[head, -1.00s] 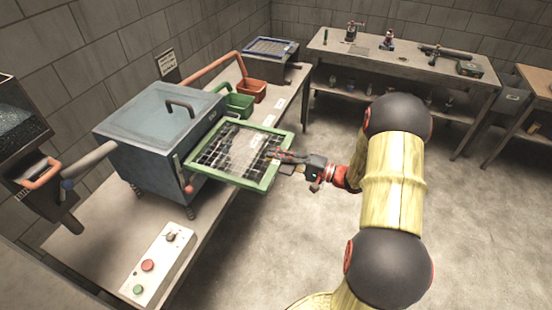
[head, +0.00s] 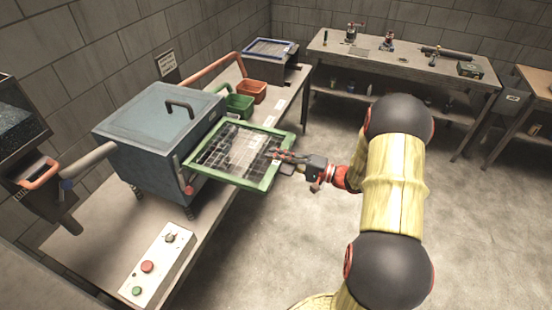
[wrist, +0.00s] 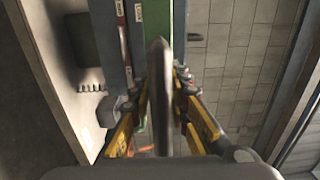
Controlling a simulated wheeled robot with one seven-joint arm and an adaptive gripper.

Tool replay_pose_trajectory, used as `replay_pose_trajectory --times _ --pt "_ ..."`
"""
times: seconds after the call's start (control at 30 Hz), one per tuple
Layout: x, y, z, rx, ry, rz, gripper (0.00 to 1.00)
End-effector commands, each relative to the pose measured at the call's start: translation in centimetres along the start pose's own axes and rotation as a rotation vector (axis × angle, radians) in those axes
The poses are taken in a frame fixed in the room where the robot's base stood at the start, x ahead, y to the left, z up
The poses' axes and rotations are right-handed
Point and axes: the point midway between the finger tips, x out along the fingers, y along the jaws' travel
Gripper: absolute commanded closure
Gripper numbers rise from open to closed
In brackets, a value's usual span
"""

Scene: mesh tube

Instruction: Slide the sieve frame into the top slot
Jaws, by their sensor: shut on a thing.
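The sieve frame (head: 263,184) is a green square rim around a dark grid mesh, held out beside the blue-grey machine box (head: 150,150) on the bench. My gripper (head: 280,155) is shut on the frame's right edge. The frame's left edge is close against the box's right side; I cannot tell whether it is inside a slot. The slots are hidden behind the frame.
A control panel (head: 158,265) with red and green buttons lies on the bench's front. A blue-rimmed frame (head: 270,47) rests on a far box. Open floor lies right of the bench.

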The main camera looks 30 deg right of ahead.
Motion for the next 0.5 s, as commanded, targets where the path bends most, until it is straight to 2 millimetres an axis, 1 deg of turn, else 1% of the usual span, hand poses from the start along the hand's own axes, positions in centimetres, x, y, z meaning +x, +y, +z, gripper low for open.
replay_pose_trajectory --times 0.5 --pt "0.89 -0.09 -0.05 -0.002 -0.001 -0.002 1.00"
